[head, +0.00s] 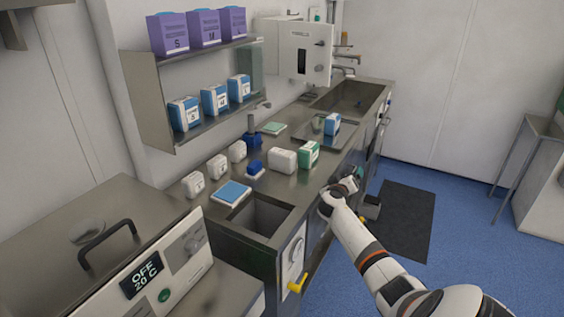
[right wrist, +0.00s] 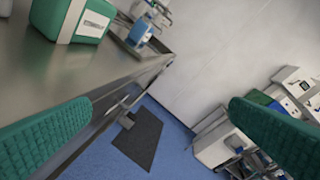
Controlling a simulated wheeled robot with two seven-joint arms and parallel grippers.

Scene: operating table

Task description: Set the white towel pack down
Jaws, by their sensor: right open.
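A plain white pack (head: 283,159), which looks like the white towel pack, rests on the steel counter (head: 262,182). A green and white box (head: 308,154) stands just to its right, close by. That box also shows at the upper left of the right wrist view (right wrist: 76,20), and a sliver of something white is at the corner beyond it. My right gripper (head: 348,185) is beside the counter's front edge, to the right of the packs. In the right wrist view its green fingers (right wrist: 160,125) are wide apart with nothing between them. My left gripper is out of view.
Several small white packs (head: 217,167), a blue-topped tray (head: 231,193) and an open recess (head: 260,216) lie left of the pack. A steel tray (head: 322,132) with a blue and white box is behind. A shelf (head: 205,98) with boxes overhangs the wall side.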

